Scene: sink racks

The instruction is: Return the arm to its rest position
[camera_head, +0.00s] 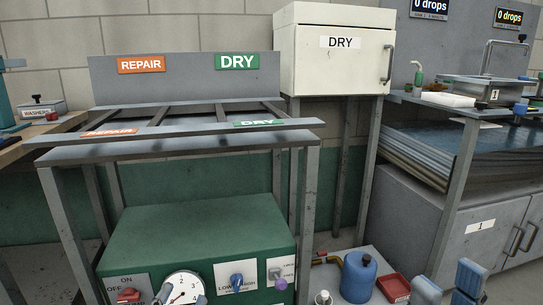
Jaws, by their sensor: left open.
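My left gripper (181,295) is at the bottom edge, in front of the green machine's dial. Its two blue-grey fingertips are apart, with no held object visible between them. My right gripper (447,287) is at the bottom right, in front of the floor and grey cabinet. Its blue fingertips are apart and nothing shows between them. Most of both grippers and both arms is cut off by the lower frame edge.
A grey rack (180,148) with REPAIR and DRY signs stands over a green machine (200,235). A white DRY cabinet (338,62) stands behind. A blue jug (358,278) and red tray (394,287) sit low between the grippers. A sink counter (460,108) is at right.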

